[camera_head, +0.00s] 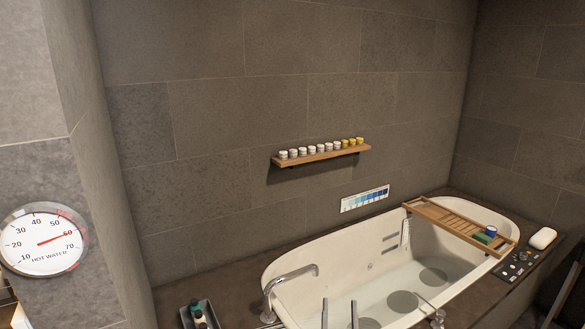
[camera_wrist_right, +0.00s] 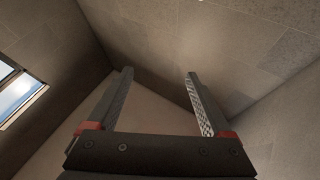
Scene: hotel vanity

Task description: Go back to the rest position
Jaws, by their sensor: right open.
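My right gripper (camera_head: 339,304) is at the bottom of the head view, in front of the bathtub. Only its two grey fingers show there, pointing up and apart. In the right wrist view the same gripper (camera_wrist_right: 158,72) is open, with nothing between its fingers. Behind it are only bare walls, a corner and part of a window (camera_wrist_right: 18,92). My left gripper is not in view.
A white bathtub (camera_head: 290,262) with water fills the lower right, crossed by a wooden caddy (camera_head: 440,215). A wall shelf (camera_head: 322,155) holds several small jars. A round hot-water dial (camera_head: 42,239) is at left. A dark tray (camera_head: 185,318) holds bottles.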

